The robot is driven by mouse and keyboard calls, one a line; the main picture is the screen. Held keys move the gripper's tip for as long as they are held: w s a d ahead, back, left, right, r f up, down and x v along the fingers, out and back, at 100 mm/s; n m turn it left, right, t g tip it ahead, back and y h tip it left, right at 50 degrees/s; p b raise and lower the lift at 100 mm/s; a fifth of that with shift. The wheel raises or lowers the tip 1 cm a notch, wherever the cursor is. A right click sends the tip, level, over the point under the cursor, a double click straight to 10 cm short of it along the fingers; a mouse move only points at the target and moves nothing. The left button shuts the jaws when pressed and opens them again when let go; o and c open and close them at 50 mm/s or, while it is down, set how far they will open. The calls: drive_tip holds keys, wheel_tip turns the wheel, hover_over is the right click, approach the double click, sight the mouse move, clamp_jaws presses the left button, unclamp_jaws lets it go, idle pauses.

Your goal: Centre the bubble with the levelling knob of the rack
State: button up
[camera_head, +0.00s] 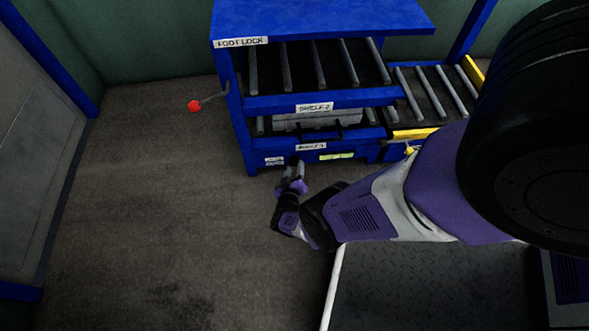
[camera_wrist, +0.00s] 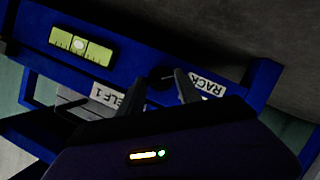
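The blue rack (camera_head: 258,157) has a level vial (camera_head: 337,156) on its lower front rail. In the wrist view the yellow-green vial (camera_wrist: 99,53) shows a pale bubble (camera_wrist: 77,44) near its middle, slightly toward the left; its exact offset is too small to tell. The dark round levelling knob (camera_wrist: 161,76) sits on the same rail, beside the RACK label. My gripper (camera_wrist: 161,87) has its fingers apart, one on each side of the knob, and I see no clear contact. In the head view my gripper (camera_head: 294,172) is at the rail's lower left.
A red-tipped lever (camera_head: 195,106) sticks out left of the rack, near the FOOT LOCK label (camera_head: 241,42). A grey case (camera_head: 303,119) lies on the lower shelf. A roller conveyor (camera_head: 432,92) adjoins at right. The floor (camera_head: 150,210) at left is clear.

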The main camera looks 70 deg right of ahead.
drive_tip(key=o, duration=0.4)
drive_tip(key=p+v, duration=0.3)
drive_tip(key=v, duration=0.5)
drive_tip(key=shift+p, duration=0.4)
drive_tip(key=shift+f, duration=0.1)
